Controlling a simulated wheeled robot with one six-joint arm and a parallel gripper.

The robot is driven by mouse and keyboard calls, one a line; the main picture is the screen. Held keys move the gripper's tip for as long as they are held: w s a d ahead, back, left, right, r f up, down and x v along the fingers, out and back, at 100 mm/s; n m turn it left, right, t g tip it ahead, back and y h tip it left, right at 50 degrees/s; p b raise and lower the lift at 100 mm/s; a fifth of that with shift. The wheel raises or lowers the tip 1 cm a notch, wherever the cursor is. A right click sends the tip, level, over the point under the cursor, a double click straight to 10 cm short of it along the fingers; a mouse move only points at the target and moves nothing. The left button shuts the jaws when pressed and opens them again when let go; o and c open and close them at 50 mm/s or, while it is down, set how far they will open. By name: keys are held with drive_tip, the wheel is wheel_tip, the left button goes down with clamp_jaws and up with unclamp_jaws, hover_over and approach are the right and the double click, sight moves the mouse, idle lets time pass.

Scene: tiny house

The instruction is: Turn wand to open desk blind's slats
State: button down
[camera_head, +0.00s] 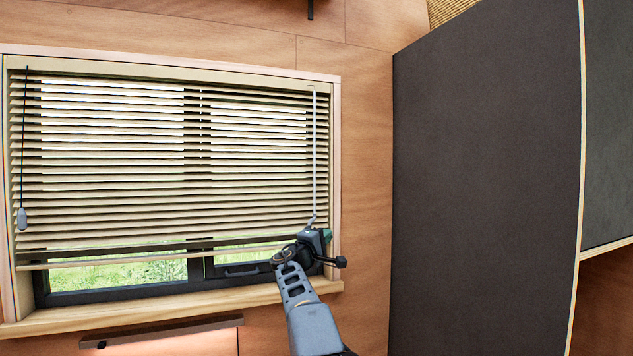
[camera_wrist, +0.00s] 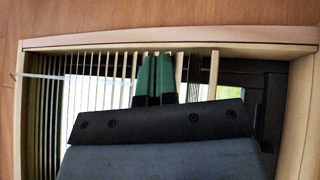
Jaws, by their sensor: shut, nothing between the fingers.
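The blind (camera_head: 150,165) hangs over the window with its tan slats tilted so that bright outdoors shows between them. Its thin white wand (camera_head: 314,150) hangs near the right edge in the head view, with its lower end close to my gripper (camera_head: 326,236). In the wrist view, part of the wand (camera_wrist: 45,76) shows at the left as a pale rod; the rest is hard to make out against the bright background. My gripper's green fingers (camera_wrist: 154,78) are shut and empty in front of the slats. I cannot tell whether they touch the wand.
A cord with a grey tassel (camera_head: 23,218) hangs at the blind's left. The wooden sill (camera_head: 160,309) runs below the window. A tall dark panel (camera_head: 480,190) stands to the right, with bare wooden wall (camera_head: 366,180) between.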

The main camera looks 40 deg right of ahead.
drive_tip(key=r+b+v, duration=0.2)
drive_tip(key=b+v, duration=0.4)
drive_tip(key=v, duration=0.3)
drive_tip(key=shift+a, duration=0.15)
drive_tip(key=shift+s, duration=0.1)
idle(0.5)
